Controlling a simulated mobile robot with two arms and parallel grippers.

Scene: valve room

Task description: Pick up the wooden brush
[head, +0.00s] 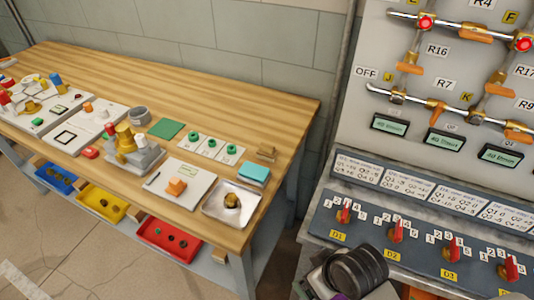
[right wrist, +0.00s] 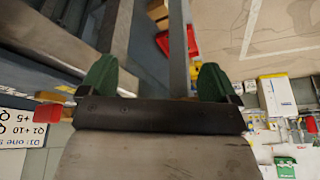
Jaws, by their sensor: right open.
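My left gripper is not in view.
A metal tray (head: 212,218) with a dark-and-yellow round thing sits at the bench's front right. Green rings (head: 208,143) lie on a white board left of the brush. A valve panel (head: 385,155) and a console with red knobs (head: 396,230) stand to the right. Open floor lies in front.

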